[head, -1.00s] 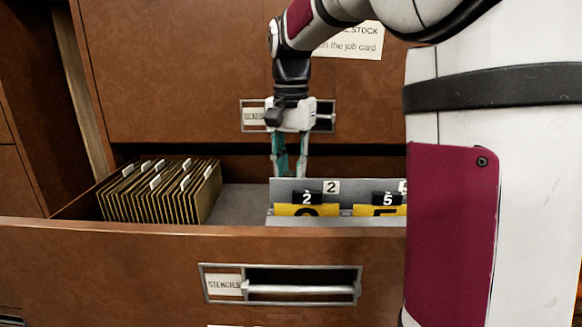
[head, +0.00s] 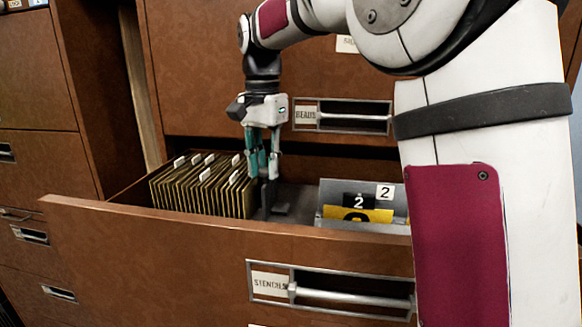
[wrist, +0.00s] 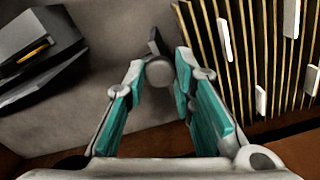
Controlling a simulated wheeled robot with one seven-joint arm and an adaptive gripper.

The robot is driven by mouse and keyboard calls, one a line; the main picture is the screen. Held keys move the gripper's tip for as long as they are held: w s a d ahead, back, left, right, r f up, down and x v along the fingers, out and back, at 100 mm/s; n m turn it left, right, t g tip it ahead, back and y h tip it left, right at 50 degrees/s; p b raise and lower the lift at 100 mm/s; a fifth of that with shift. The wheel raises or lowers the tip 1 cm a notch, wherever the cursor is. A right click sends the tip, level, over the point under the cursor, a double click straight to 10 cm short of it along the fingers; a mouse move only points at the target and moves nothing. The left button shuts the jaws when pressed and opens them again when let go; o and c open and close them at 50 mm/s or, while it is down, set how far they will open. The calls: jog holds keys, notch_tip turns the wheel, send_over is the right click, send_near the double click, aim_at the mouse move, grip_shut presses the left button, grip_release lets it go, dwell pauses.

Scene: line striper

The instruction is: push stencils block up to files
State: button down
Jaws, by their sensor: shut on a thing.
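The stencils drawer is pulled open, with its label on the front (head: 330,285). The files (head: 200,188) are a row of brown folders with white tabs at the drawer's left; they show at the right of the wrist view (wrist: 262,45). The stencils block (head: 279,207) is a dark upright plate on a foot, just right of the last folder. In the wrist view its round grey knob (wrist: 158,72) sits between my fingertips. My gripper (head: 264,172) points down and is shut on the block.
A grey metal tray (head: 320,205) with black and yellow number stencils stands right of the block, with bare drawer floor between. The beads drawer (head: 345,117) above is shut. My arm hides the right side of the drawer.

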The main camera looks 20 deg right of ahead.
jog(key=shift+w+a+r, duration=0.1)
jog(key=shift+w+a, duration=0.25)
jog(key=shift+a, duration=0.2)
jog(key=c, duration=1.3)
grip_release()
jog(key=shift+a, duration=0.15)
jog(key=shift+r, duration=0.15)
notch_tip(320, 180, up, 12)
jog(key=shift+f, duration=0.2)
jog(key=shift+s, duration=0.1)
